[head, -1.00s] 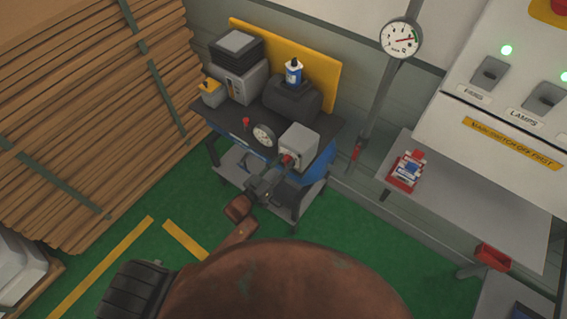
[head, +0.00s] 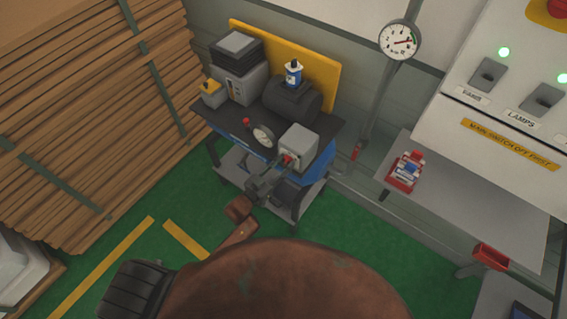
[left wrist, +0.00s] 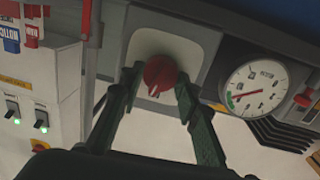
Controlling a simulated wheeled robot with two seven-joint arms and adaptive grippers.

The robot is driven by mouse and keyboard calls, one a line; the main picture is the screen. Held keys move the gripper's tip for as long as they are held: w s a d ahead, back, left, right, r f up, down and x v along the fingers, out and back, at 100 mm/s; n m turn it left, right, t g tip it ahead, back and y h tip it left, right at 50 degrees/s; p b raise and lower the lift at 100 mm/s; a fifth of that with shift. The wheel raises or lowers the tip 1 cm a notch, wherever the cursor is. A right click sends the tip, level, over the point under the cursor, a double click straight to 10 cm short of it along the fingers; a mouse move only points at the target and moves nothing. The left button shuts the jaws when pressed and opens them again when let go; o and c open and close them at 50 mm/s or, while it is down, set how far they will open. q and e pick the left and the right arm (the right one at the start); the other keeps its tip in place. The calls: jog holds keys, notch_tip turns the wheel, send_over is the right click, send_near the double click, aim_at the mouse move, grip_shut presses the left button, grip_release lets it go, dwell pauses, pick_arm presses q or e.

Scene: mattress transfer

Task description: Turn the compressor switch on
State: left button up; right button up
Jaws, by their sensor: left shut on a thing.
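The compressor switch is a red rotary knob (left wrist: 160,75) on a pale round-cornered plate of a grey box (head: 299,143). In the head view the red knob (head: 288,160) shows small on the front of that box. My left gripper (left wrist: 158,80) has its two green fingers on either side of the knob and is shut on it. In the head view my left gripper (head: 274,172) reaches up to the box from below. A round white gauge (left wrist: 255,87) sits beside the box; it also shows in the head view (head: 263,137). My right gripper is not in view.
The compressor stands on a dark-topped cart (head: 325,128) with a blue front. A grey bench (head: 465,190) with a red device (head: 406,171) is at the right, below a white panel (head: 500,100) with grey switches. Stacked brown boards (head: 80,110) fill the left. Green floor is open between.

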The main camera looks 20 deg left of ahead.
pick_arm(q)
jog(key=m, duration=0.8)
jog(key=shift+d+m+y, duration=0.15)
jog(key=shift+m+y, duration=0.25)
dwell(0.5)
jog(key=o, duration=1.2)
jog(key=shift+c, duration=0.2)
jog(key=shift+s, duration=0.1)
jog(key=shift+s, duration=0.1)
jog(key=v, duration=1.1)
jog(key=shift+s+a, duration=0.25)
jog(key=shift+s, duration=0.1)
jog(key=shift+r, duration=0.1)
